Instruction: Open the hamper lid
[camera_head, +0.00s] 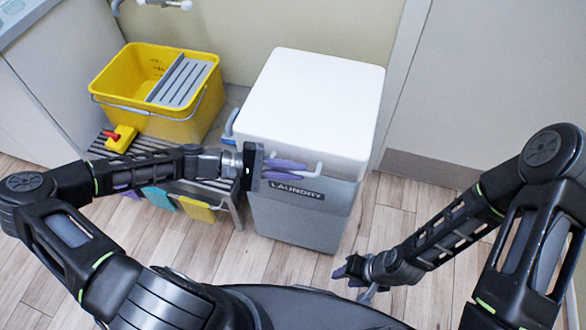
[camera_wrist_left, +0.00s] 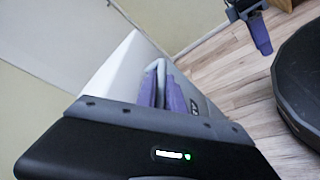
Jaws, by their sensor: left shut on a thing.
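The hamper (camera_head: 300,222) is a grey box with a dark "LAUNDRY" label on its front. Its white lid (camera_head: 312,100) lies flat on top and looks closed. A pale handle (camera_head: 318,170) sticks out at the lid's front edge. My left gripper (camera_head: 288,170) is at that front edge, its purple fingers shut on the handle. The left wrist view shows the purple fingers (camera_wrist_left: 160,88) close together against the white lid (camera_wrist_left: 122,68), with the grip itself partly hidden. My right gripper (camera_head: 355,276) hangs low, right of the hamper and apart from it; its opening is unclear.
A yellow mop bucket (camera_head: 140,118) with a grey wringer stands left of the hamper on a slatted rack (camera_head: 218,184). Coloured cloths hang below the rack. A wall is behind the hamper. Wooden floor (camera_head: 395,215) is clear to the right.

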